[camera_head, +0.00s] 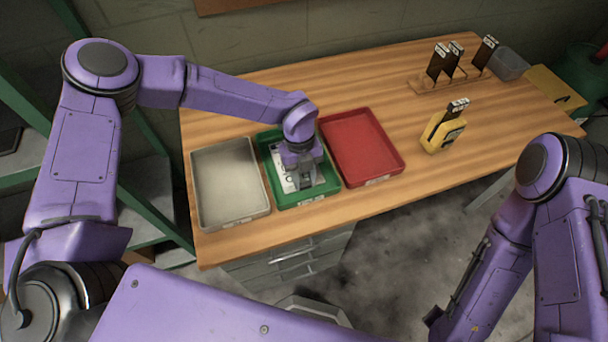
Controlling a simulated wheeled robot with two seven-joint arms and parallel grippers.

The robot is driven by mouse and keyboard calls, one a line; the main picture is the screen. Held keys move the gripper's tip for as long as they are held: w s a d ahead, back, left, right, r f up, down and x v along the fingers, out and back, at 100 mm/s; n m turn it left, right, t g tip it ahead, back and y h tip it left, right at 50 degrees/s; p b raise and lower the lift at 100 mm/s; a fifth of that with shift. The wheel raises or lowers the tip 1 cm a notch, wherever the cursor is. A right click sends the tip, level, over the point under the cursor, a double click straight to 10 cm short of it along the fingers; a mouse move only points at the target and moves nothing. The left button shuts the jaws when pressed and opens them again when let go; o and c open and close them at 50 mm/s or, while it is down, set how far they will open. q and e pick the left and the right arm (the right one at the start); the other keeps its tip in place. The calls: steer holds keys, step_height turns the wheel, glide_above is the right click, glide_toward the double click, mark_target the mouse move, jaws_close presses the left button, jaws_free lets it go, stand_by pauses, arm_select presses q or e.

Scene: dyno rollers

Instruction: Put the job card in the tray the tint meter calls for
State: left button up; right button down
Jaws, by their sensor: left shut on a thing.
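The job card (282,181) is a white card with dark print, partly hidden by my left gripper. It is at the green tray (266,148), inside its outline; I cannot tell whether it touches the floor of the tray. My left gripper (302,186) is over the green tray, pointing down, shut on the card. An empty grey tray (230,180) stands to the left and an empty red tray (362,148) to the right. The yellow tint meter (441,132) stands right of the red tray with a dark tint sample in it; its reading is too small to read. My right gripper is not clearly visible.
A wooden rack (450,84) with several dark samples stands at the back right of the wooden table. Beside it are a grey bin (508,64) and a yellow box (553,90). The table's front right is clear. Green shelving (130,150) is at the left.

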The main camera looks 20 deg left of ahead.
arm_select(q)
steer(key=o, duration=0.9)
steer(key=shift+f, duration=0.15)
steer(key=shift+r, duration=0.25)
steer(key=b+v, duration=0.1)
steer(key=v, duration=1.1)
